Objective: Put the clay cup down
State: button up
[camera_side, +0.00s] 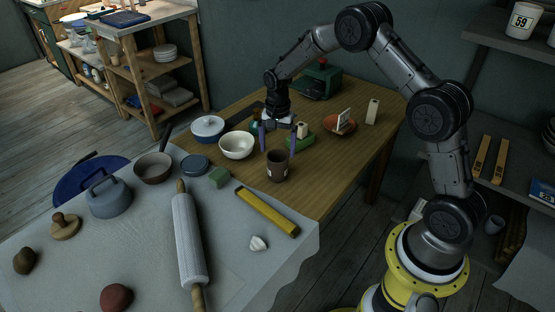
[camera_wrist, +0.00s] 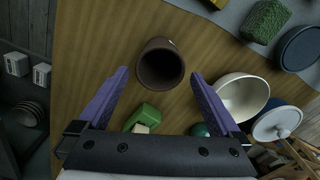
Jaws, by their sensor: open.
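The clay cup (camera_side: 277,168) is dark brown with a small pale mark on its side. It stands upright on the wooden table (camera_side: 330,175), near the edge of the grey cloth. The wrist view shows its open mouth (camera_wrist: 160,65), empty and dark inside. My gripper (camera_side: 278,150) points down just behind the cup, its two purple fingers spread wide. In the wrist view the cup lies ahead of and between the fingertips (camera_wrist: 160,75), with visible gaps on both sides. The gripper holds nothing.
A cream bowl (camera_side: 236,145) stands left of the cup. A green block (camera_side: 300,141) lies behind it, with a terracotta dish (camera_side: 340,125) farther right. A yellow bar (camera_side: 267,212) and a rolling pin (camera_side: 188,240) lie in front. Bare wood is free right of the cup.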

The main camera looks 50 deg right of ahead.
jog(key=s+a+r+n+t, duration=0.1)
jog(key=s+a+r+n, duration=0.1)
jog(key=s+r, duration=0.35)
jog(key=s+a+r+n+t, duration=0.1)
jog(key=s+a+r+n, duration=0.15)
jog(key=r, duration=0.65)
jog(key=s+a+r+n+t, duration=0.1)
jog(key=s+r+n, duration=0.1)
jog(key=s+r, duration=0.35)
jog(key=s+a+r+n+t, duration=0.1)
jog(key=s+a+n, duration=0.1)
jog(key=s, duration=0.7)
jog(key=s+a+r+n+t, duration=0.1)
jog(key=s+a+r+n, duration=0.1)
jog(key=s+n, duration=0.3)
jog(key=s, duration=0.4)
jog(key=shift+r+t, duration=0.2)
jog(key=shift+t, duration=0.1)
